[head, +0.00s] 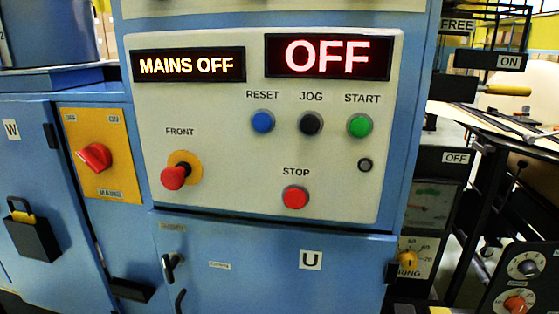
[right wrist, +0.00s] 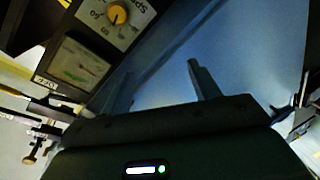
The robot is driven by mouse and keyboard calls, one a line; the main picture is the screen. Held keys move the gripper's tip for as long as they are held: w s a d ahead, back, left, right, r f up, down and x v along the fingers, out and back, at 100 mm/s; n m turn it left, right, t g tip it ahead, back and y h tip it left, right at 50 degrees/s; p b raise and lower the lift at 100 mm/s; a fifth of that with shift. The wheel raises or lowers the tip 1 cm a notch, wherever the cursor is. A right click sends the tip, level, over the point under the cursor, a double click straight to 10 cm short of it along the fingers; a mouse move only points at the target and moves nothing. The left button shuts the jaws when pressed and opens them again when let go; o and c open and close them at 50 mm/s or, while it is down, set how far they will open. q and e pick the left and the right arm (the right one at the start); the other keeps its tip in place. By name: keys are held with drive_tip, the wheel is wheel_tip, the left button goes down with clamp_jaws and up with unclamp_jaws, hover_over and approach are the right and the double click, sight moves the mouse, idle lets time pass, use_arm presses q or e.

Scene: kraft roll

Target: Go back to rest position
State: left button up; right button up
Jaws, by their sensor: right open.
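No gripper shows in the head view. In the right wrist view my right gripper (right wrist: 160,72) is open, its two fingers apart with nothing between them. Beyond the fingers is a plain blue surface. My left gripper is in neither view.
A blue cabinet with a cream control panel (head: 225,130) fills the head view, its displays reading MAINS OFF and OFF. A yellow plate with a red mains switch (head: 95,157) is at left. Dials stand at right; a yellow-knobbed speed dial (right wrist: 117,14) is near my right gripper.

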use_arm(q)
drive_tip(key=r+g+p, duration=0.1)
drive_tip(key=p, duration=0.5)
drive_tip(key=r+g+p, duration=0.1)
drive_tip(key=p, duration=0.5)
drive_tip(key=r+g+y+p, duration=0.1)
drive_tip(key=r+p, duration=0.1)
drive_tip(key=p, duration=0.4)
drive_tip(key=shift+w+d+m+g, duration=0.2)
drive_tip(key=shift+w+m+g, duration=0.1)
use_arm(e)
drive_tip(key=s+a+r+m+g+y, duration=0.4)
drive_tip(key=s+a+r+m, duration=0.4)
drive_tip(key=s+a, duration=0.3)
drive_tip(key=shift+s+a+r+g, duration=0.25)
drive_tip(key=shift+s+r+g, duration=0.3)
drive_tip(key=shift+s, duration=0.25)
